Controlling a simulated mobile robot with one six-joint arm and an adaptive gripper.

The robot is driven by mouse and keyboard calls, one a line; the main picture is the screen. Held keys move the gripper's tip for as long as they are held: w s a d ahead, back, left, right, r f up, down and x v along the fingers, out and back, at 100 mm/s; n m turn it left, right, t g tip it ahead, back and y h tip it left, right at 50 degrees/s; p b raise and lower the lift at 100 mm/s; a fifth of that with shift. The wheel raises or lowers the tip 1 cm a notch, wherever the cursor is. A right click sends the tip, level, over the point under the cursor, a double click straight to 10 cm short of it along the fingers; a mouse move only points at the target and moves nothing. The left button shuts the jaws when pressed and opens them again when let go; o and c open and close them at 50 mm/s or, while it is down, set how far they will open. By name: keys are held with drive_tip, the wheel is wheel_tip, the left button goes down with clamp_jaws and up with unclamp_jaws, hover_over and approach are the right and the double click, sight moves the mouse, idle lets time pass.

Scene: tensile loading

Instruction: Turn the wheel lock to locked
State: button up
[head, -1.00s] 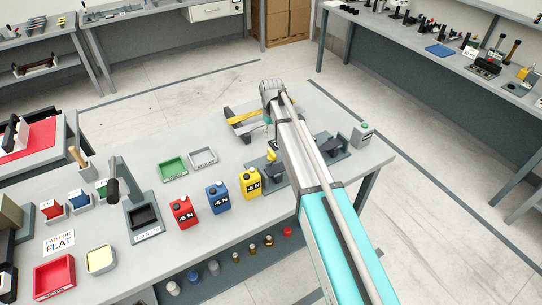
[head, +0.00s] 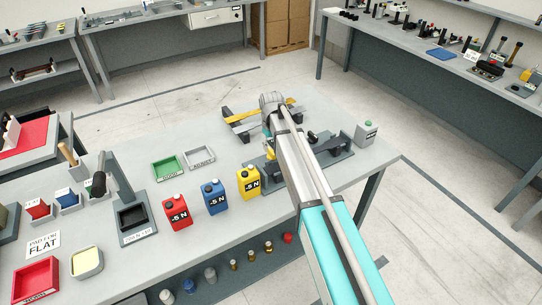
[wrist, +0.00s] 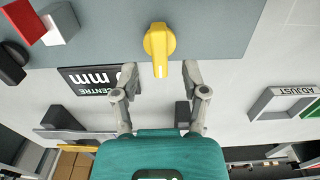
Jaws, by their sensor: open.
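A yellow knob with a pointed handle, which looks like the wheel lock (wrist: 160,45), sits on a grey-blue base plate (wrist: 225,25) in the wrist view. Its narrow end points down the picture, towards my gripper. My gripper (wrist: 161,72) is open, with one finger on each side of the knob's narrow end and visible gaps to both. Whether the fingertips are down at the knob's height I cannot tell. Any locked or unlocked marking is not readable.
A black label reading "CENTRE mm" (wrist: 85,80) lies left of the knob. A red-and-white block (wrist: 60,22) and a grey tray (wrist: 280,103) are nearby. Yellow (head: 249,183), blue (head: 216,197) and red (head: 177,212) "5 N" canisters stand left of the fixture.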

sight(271, 151)
drive_tip(key=shift+f+b, duration=1.4)
drive_tip(key=shift+f, duration=0.3)
clamp_jaws()
